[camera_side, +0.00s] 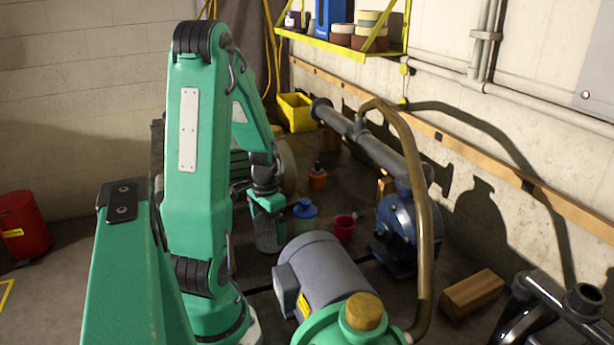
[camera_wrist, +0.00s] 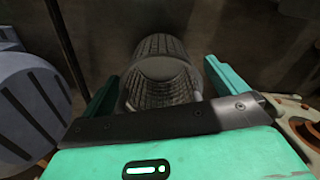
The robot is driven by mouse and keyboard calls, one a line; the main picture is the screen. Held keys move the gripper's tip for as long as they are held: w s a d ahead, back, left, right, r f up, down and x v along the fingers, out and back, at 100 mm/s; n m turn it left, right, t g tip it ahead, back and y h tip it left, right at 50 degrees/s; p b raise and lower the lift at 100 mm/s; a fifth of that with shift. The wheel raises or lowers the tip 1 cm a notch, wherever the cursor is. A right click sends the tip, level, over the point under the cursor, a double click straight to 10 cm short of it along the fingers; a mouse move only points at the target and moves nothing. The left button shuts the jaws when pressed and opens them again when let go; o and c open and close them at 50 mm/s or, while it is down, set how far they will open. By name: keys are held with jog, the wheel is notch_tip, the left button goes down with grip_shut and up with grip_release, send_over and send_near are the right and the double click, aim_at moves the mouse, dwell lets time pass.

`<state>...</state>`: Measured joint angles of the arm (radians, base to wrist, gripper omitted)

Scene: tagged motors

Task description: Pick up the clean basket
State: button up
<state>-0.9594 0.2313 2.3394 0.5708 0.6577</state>
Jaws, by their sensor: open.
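A grey mesh basket (camera_wrist: 158,88) stands on the floor between the two green fingers of my gripper (camera_wrist: 163,75) in the wrist view. Its rim is round and the mesh shows inside. The fingers are spread, one on each side of the basket; I cannot tell whether either touches it. In the side view the lower part of the basket (camera_side: 268,240) shows just below my gripper (camera_side: 267,205), which hides its top. No tag on the basket can be made out.
A grey motor (camera_side: 325,270) lies close by at the front right. A blue container (camera_side: 304,212), a red cup (camera_side: 344,228) and an orange bottle (camera_side: 318,177) stand near the basket. A blue pump (camera_side: 397,235) and a wooden block (camera_side: 472,293) are farther right. A yellow bin (camera_side: 297,112) is behind.

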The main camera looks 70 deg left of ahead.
dwell(0.3)
jog(key=c, duration=1.1)
jog(key=shift+r, duration=0.15)
jog(key=shift+r, duration=4.9)
